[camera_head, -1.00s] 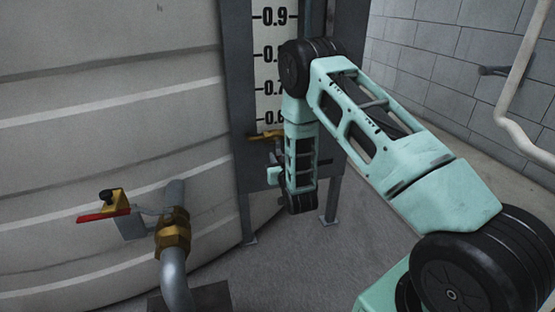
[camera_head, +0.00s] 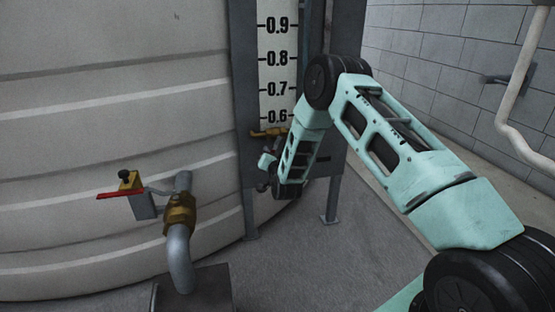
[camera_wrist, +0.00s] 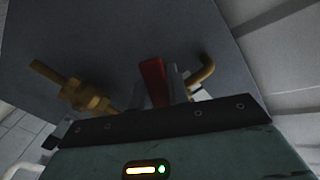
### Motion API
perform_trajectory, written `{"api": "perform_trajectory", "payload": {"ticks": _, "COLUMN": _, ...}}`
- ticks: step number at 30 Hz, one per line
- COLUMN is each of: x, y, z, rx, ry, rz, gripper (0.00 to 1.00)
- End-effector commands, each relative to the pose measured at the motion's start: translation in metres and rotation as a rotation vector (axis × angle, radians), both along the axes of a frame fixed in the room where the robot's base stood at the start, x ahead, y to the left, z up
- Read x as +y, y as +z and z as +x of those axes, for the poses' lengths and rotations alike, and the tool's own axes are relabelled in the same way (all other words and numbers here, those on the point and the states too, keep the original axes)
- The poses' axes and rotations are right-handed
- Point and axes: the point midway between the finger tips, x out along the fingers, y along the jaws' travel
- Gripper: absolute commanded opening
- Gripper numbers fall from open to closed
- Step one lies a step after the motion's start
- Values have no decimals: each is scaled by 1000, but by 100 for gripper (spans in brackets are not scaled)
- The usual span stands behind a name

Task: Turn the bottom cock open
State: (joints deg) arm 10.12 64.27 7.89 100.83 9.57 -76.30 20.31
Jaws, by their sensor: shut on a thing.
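The bottom cock's red lever (camera_wrist: 155,82) stands upright in the wrist view, between the grey fingers of my gripper (camera_wrist: 165,90). My gripper is shut on the lever. Brass fittings (camera_wrist: 85,97) show to its left and a bent brass piece (camera_wrist: 202,73) to its right. In the head view, my gripper (camera_head: 266,168) is small and low at the gauge, just under a brass fitting (camera_head: 270,132). My forearm and wrist partly cover that spot, and the red lever cannot be made out there.
A level gauge (camera_head: 277,75) in a dark metal frame (camera_head: 243,120) stands against the large ribbed tank (camera_head: 110,120). A red-handled valve (camera_head: 122,194) on a pipe is at lower left. A grey block wall (camera_head: 450,80) and white pipe (camera_head: 515,90) are at right. The floor between is clear.

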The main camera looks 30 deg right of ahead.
Motion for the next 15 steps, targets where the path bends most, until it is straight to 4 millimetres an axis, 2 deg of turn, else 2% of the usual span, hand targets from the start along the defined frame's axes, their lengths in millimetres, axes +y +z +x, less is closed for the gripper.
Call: {"api": "perform_trajectory", "payload": {"ticks": 15, "x": 20, "y": 20, "z": 6, "rx": -133, "ry": -1, "rz": 476, "gripper": 0}}
